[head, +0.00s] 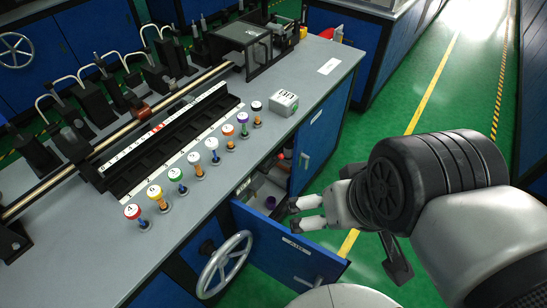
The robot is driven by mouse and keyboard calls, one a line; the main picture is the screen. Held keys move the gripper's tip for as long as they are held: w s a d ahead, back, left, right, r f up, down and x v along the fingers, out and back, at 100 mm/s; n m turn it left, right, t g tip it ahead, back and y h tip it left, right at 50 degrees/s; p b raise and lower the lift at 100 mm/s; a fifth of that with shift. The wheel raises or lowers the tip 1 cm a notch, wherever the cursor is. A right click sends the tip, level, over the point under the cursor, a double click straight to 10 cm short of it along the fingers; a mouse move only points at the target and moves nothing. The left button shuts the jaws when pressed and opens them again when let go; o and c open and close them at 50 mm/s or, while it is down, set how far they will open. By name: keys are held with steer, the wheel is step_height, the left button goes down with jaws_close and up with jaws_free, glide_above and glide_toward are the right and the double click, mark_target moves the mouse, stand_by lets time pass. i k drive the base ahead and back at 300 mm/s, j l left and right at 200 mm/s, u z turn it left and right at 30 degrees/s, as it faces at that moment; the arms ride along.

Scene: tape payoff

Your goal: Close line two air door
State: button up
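A blue cabinet door (275,245) stands swung out from the bench side, low in the middle of the head view. It has a small white label, too small to read, and a handle near its lower right. I cannot tell from the label whether it is the line two air door. My gripper (293,214) is at the upper edge of this door, on the side of the opening. Its two fingers are apart with nothing visible between them. I cannot tell whether it touches the door.
A handwheel (224,264) sticks out left of the door. Another blue door (318,140) lies farther along the bench side. Green floor (400,140) to the right is clear.

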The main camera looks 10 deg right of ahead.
mark_target(283, 255)
steer(key=k+j, duration=0.2)
steer(key=k, duration=0.25)
steer(key=k+u, duration=0.25)
steer(key=k, duration=0.5)
